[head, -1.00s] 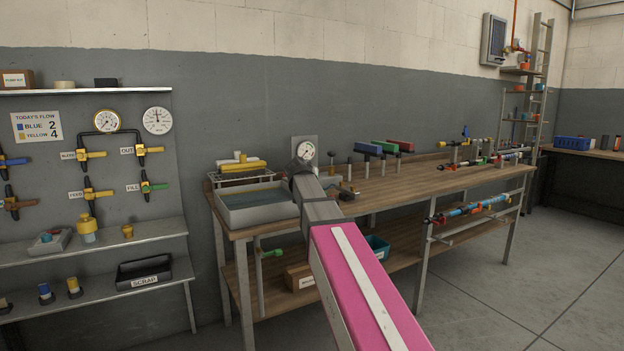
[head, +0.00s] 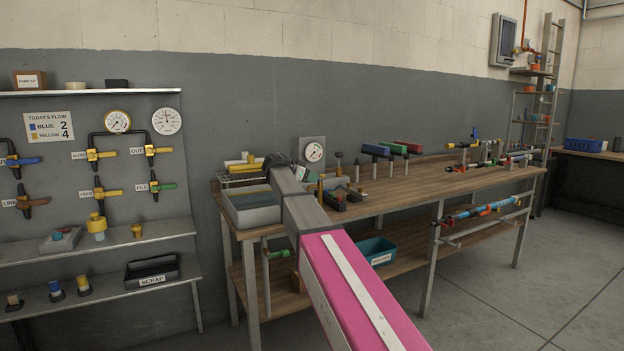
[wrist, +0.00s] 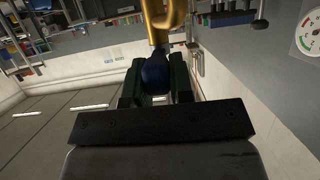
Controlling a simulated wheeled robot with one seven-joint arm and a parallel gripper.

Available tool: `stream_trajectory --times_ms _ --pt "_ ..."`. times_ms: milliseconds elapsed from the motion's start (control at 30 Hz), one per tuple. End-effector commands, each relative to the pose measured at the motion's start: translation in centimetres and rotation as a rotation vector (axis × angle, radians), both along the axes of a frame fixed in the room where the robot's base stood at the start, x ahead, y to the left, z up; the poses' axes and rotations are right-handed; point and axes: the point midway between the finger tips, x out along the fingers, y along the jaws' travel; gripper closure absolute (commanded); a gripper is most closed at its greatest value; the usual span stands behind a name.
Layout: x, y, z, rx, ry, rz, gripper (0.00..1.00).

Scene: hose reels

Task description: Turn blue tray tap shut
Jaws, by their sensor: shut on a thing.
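In the wrist view my gripper (wrist: 156,88) is shut around a dark blue part (wrist: 154,72), which looks like the tap's handle. A curved brass-coloured part (wrist: 163,20) joins it at the top of that view. In the head view my gripper (head: 277,161) is over the back right side of the grey tray (head: 256,216) on the bench. My arm hides the held tap there, so how far it is turned cannot be told.
A gauge (head: 314,152) stands just right of my gripper. Yellow items (head: 244,165) lie behind the tray, and a dark tool holder (head: 340,198) stands right of it. A green-handled tap (head: 279,253) is below the bench top. The floor at right is clear.

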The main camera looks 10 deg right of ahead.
Motion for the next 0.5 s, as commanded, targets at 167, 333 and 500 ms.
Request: stream_trajectory --times_ms 167,333,500 --pt "0.19 0.08 -0.13 0.003 0.002 -0.04 1.0" --pt "0.18 0.06 -0.15 0.004 0.002 -0.052 1.0" --pt "0.16 0.05 -0.17 0.004 0.001 -0.052 1.0"
